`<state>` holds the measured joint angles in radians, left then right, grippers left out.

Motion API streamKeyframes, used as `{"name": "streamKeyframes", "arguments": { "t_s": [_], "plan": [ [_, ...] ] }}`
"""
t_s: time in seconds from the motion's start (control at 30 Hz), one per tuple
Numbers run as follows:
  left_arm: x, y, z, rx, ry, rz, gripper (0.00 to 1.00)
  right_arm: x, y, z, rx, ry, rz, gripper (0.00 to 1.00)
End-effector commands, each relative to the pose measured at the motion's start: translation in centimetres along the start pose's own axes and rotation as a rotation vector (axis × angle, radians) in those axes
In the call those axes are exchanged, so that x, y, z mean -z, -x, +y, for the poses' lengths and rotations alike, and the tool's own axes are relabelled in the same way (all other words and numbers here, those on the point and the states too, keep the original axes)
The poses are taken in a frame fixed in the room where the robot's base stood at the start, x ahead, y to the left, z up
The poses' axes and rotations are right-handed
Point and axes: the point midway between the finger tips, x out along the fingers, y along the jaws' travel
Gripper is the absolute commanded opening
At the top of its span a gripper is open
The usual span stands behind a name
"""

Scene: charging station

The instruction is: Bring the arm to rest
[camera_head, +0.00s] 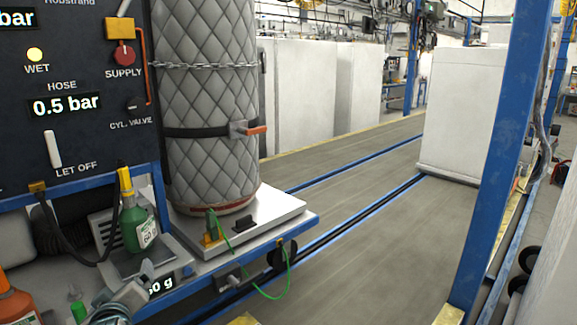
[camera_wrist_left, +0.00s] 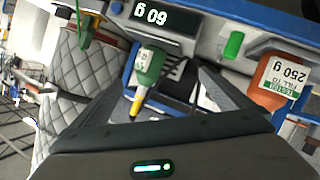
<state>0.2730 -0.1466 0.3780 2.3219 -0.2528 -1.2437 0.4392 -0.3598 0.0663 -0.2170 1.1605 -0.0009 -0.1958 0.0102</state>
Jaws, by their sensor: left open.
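My left gripper (camera_wrist_left: 167,73) is open in the left wrist view. Its two dark fingers are spread apart, with nothing held between them. A green bottle with a yellow nozzle (camera_wrist_left: 150,64) shows beyond the gap between the fingers, apart from them as far as I can tell. In the head view the same green bottle (camera_head: 139,226) stands upright at the scale, at the lower left. My right gripper is in neither view.
The scale display (camera_wrist_left: 157,17) reads in grams. An orange bottle (camera_wrist_left: 272,84) stands beside it. A quilted cylinder (camera_head: 210,90) stands on a metal plate (camera_head: 285,212). A control panel (camera_head: 75,110) rises at the left. A blue post (camera_head: 505,140) stands right; the floor (camera_head: 375,235) between is clear.

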Motion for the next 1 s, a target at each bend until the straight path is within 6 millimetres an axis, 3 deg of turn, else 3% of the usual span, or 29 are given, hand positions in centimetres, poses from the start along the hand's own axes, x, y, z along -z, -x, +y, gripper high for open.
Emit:
{"name": "streamKeyframes", "arguments": {
  "t_s": [0.03, 0.27, 0.47, 0.6, 0.8, 1.0],
  "plan": [
    [-2.4, 0.5, -0.9, 0.003, -0.066, -0.046, 0.98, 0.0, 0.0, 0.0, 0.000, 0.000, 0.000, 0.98],
    [-12.7, 4.3, -4.6, -0.019, -0.351, -0.267, 0.98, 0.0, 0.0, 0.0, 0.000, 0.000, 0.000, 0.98],
    [-21.4, 9.8, -8.9, -0.059, -0.585, -0.489, 0.98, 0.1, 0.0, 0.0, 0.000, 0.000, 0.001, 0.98],
    [-26.8, 14.6, -12.1, -0.100, -0.732, -0.649, 0.98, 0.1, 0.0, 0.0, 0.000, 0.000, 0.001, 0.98],
    [-31.4, 20.3, -15.5, -0.154, -0.865, -0.817, 0.98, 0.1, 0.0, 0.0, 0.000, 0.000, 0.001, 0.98],
    [-34.1, 25.0, -18.0, -0.199, -0.952, -0.941, 0.98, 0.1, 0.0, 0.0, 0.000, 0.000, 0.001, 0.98]
  ]
}}
